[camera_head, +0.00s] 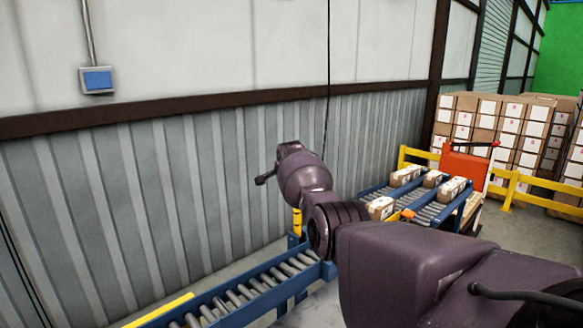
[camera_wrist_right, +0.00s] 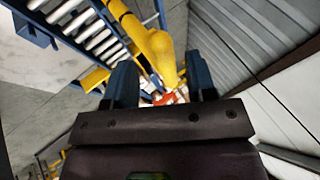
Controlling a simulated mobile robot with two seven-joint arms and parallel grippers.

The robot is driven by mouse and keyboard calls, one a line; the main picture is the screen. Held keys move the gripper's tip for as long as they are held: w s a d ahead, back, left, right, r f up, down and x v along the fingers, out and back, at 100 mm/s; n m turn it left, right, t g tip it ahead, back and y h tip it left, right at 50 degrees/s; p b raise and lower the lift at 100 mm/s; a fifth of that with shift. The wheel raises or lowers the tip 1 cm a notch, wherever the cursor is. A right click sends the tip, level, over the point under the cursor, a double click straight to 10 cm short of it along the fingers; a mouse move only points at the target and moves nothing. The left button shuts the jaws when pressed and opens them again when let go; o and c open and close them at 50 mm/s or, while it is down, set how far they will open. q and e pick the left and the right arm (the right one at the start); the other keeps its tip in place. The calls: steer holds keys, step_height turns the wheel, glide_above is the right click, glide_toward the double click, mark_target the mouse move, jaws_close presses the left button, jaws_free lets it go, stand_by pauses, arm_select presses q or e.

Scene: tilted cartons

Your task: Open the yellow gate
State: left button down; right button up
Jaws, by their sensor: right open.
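A yellow part (camera_wrist_right: 160,50), apparently of the gate, shows in the right wrist view beyond my right gripper (camera_wrist_right: 161,85). It has a thick rounded body with a bar running to the upper left. My right gripper is open, its two blue-grey fingers apart, and the yellow part appears ahead of the space between them. I cannot tell whether they touch. In the head view my right arm reaches in from the lower right and hides most of this area. A short yellow piece (camera_head: 297,222) shows beside the arm, above the roller conveyor. My left gripper is not in view.
A blue roller conveyor (camera_head: 262,283) runs below my arm along the corrugated wall (camera_head: 120,200). Cartons (camera_head: 405,175) sit on blue rollers farther back, near a red panel (camera_head: 464,168). Yellow railings (camera_head: 512,188) and stacked boxes (camera_head: 490,125) stand at right.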

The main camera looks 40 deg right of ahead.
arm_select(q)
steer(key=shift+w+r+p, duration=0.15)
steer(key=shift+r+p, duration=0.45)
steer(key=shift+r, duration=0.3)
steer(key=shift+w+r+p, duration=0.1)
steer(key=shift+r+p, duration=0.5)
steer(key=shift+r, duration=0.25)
arm_select(e)
steer(key=v, duration=0.7)
steer(key=shift+s+a, duration=0.1)
